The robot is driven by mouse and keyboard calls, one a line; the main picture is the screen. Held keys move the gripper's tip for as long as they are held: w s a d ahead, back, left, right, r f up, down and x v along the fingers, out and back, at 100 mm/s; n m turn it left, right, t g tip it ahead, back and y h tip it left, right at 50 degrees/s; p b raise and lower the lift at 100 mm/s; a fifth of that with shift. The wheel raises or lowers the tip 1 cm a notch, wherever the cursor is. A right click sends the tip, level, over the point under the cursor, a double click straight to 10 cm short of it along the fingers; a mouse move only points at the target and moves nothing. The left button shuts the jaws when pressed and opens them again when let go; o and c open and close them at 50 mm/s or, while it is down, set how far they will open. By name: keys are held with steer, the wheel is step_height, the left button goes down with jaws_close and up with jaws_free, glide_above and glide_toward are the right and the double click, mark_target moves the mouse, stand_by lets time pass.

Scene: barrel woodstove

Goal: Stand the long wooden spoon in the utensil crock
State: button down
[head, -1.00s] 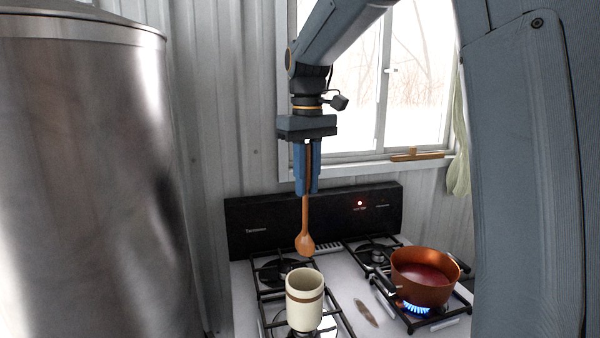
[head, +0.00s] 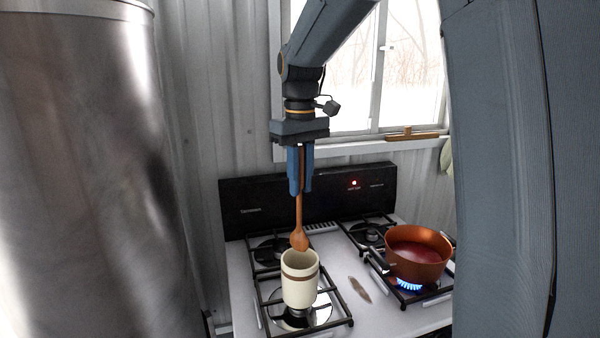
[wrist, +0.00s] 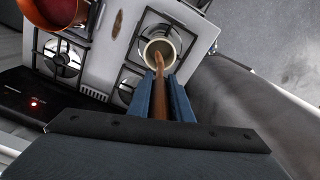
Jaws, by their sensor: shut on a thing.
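The long wooden spoon (head: 299,222) hangs upright below my gripper (head: 300,190), bowl end down. My gripper is shut on its handle. The spoon's bowl is just above the rim of the cream utensil crock (head: 300,289), which has a brown band and stands on the front left burner. In the wrist view the spoon (wrist: 159,72) runs out from between the fingers (wrist: 165,98), and its tip overlaps the crock's mouth. The crock (wrist: 174,38) appears empty. I cannot tell exactly how deep the tip is relative to the rim.
A copper pot (head: 414,262) with red liquid sits on a lit burner to the right. A brown spoon rest or similar flat piece (head: 360,290) lies on the white stovetop between them. A large metal cylinder (head: 85,180) stands at the left. The stove's black back panel (head: 320,200) is behind.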

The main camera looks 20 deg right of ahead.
steer(key=shift+f+b, duration=1.75)
steer(key=shift+f, duration=3.05)
steer(key=c, duration=1.5)
jaws_free()
steer(key=shift+c, duration=0.2)
steer(key=shift+r, duration=0.1)
step_height(320, 180, up, 8)
steer(key=b, duration=0.2)
steer(key=shift+b, duration=0.3)
steer(key=shift+f, duration=0.25)
